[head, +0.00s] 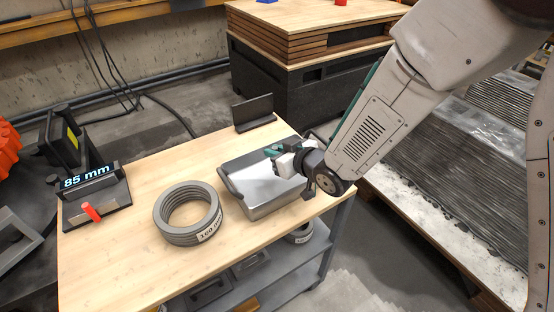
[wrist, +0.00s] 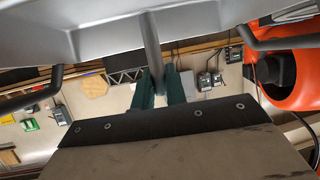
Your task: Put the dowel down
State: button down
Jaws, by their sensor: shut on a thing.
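In the wrist view, a slim grey rod, which looks like the dowel (wrist: 152,45), runs from between my green fingertips up across the wall of a grey metal tray. My gripper (wrist: 160,92) is shut on it. In the head view, my gripper (head: 274,151) is low over the far right part of the metal tray (head: 267,207). I cannot make out the rod there, and whether it touches the tray is unclear.
On the wooden table (head: 128,267) stand a stack of grey rings (head: 163,225), a stand marked 85 mm (head: 112,192) with a red peg (head: 91,211), and a dark angled plate (head: 253,113) at the back. Bare wood shows at the front left.

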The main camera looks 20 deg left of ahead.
jog(key=shift+f, duration=1.4)
jog(key=shift+f, duration=0.15)
jog(key=c, duration=1.4)
grip_release()
jog(key=shift+c, duration=0.2)
jog(key=shift+d+r, duration=0.1)
jog(key=shift+r, duration=0.1)
jog(key=v, duration=1.1)
jog(key=shift+s+d+r, duration=0.15)
jog(key=shift+s+d, duration=0.1)
jog(key=shift+d, duration=0.05)
